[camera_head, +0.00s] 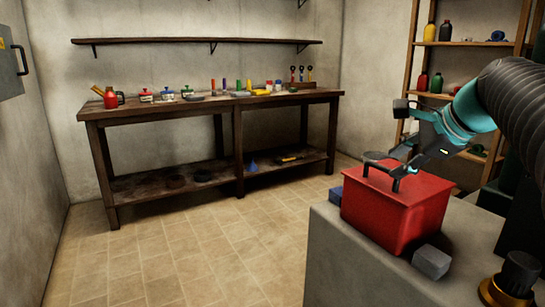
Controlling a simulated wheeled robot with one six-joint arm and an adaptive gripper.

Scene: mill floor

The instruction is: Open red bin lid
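A red bin (390,218) with a red lid (422,186) stands on a grey block-like cabinet at the right. The lid is shut and has a dark bar handle (381,171) on its top. My gripper (402,135) comes in from the upper right, just above the lid. Its fingers look spread, one high and one low close to the handle. I cannot tell whether the lower finger touches the handle. Nothing shows held between the fingers.
A wooden workbench (215,107) with tools stands at the back wall. Shelves (462,44) stand at right. The tiled floor is clear.

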